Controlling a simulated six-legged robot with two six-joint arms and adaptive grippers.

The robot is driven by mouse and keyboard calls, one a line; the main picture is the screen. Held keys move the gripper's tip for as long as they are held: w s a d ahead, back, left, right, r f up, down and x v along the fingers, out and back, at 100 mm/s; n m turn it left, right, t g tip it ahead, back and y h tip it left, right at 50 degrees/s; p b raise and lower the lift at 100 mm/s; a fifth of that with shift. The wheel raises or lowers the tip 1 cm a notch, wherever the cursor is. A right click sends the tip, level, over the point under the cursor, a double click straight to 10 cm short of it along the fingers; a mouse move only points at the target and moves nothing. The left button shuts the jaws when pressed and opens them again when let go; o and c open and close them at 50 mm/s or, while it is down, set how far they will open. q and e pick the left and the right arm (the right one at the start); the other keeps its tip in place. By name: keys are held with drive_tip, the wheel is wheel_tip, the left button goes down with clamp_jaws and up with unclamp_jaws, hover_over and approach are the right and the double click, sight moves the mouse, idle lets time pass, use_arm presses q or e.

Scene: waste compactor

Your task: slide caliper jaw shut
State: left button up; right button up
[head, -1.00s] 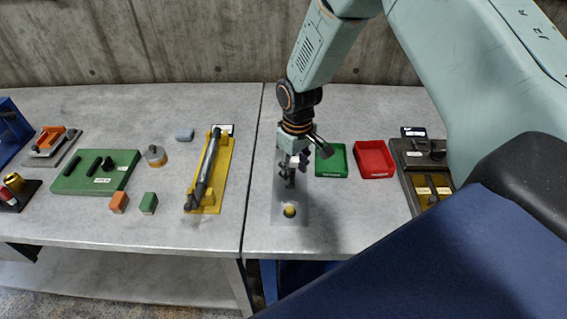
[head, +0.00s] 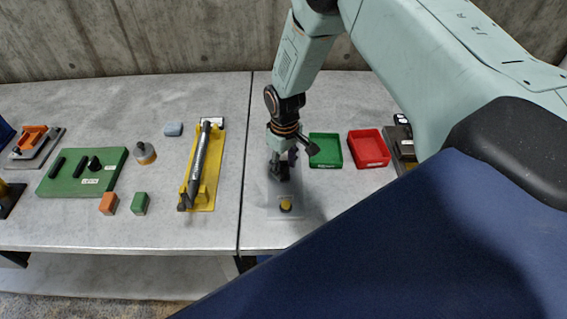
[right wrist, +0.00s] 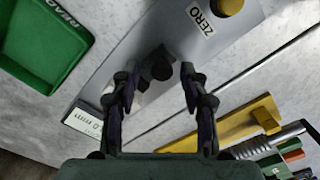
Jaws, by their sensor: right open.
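The caliper is a flat grey plate with a dark upright knob (right wrist: 158,65), a yellow button (right wrist: 230,5) beside a ZERO label, and a small white readout (right wrist: 85,122) in mm whose figures I cannot fully read. In the head view the caliper plate (head: 285,213) lies on the right-hand table. My right gripper (head: 281,176) is over its far part and partly hides it. In the right wrist view my right gripper (right wrist: 160,82) is open, with the knob just beyond and between its two fingertips. I cannot tell whether either finger touches it. My left gripper is not in view.
A green tray (head: 338,163) and a red tray (head: 383,162) stand right of the caliper. A yellow fixture (head: 216,175) bearing a grey rod is to its left. A green board (head: 70,184) and small blocks lie further left. Bare table lies in front.

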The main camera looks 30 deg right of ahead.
drive_tip(key=shift+s+a+r, duration=0.1)
drive_tip(key=shift+s+r, duration=0.2)
drive_tip(key=shift+s, duration=0.15)
drive_tip(key=shift+c, duration=0.7)
drive_tip(key=shift+w+f, duration=0.3)
drive_tip(key=shift+w, duration=0.1)
drive_tip(key=c, duration=0.5)
drive_tip(key=shift+c, duration=1.3)
drive_tip(key=shift+s+r, duration=0.15)
drive_tip(key=shift+s, duration=0.05)
clamp_jaws()
